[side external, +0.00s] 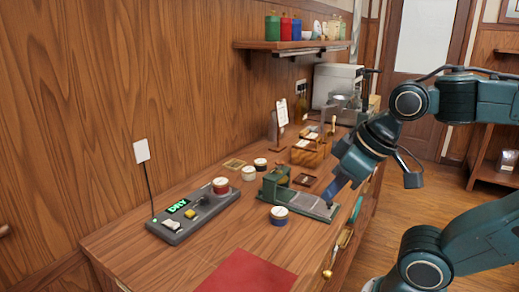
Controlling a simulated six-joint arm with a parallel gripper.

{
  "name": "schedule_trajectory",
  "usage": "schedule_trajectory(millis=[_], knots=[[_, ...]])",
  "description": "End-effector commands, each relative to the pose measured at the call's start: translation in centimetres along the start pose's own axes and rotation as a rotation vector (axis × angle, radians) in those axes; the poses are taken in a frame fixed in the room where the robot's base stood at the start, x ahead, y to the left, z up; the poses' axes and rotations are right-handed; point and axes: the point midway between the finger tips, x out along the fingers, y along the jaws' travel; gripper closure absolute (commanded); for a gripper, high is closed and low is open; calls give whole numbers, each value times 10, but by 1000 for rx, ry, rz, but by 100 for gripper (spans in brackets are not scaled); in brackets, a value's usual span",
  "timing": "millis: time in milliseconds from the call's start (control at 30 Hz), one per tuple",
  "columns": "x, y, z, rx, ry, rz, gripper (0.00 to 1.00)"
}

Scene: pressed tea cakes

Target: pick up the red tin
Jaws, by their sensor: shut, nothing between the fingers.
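A small round red tin (220,188) with a pale lid stands on the right end of a grey device (190,216) with a lit green display. My gripper (332,193) is shut and empty. It points down and left over the right part of a green press with a grey metal base (312,207), well to the right of the red tin. From this view I cannot tell whether it touches the base. A larger red canister (286,28) stands on the wall shelf.
A red mat (247,274) lies at the front. A wooden rack (308,154) stands further back. The counter between device and mat is clear.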

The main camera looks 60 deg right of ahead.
Motion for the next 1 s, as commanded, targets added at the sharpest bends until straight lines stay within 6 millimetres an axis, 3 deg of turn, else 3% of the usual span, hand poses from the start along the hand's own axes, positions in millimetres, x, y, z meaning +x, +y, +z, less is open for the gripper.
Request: schedule_trajectory(millis=[233,267,633,1000], knots=[[0,0,0,0,0,0,100],[0,0,0,0,0,0,96],[0,0,0,0,0,0,25],[-1,0,-3,-3,0,-2,25]])
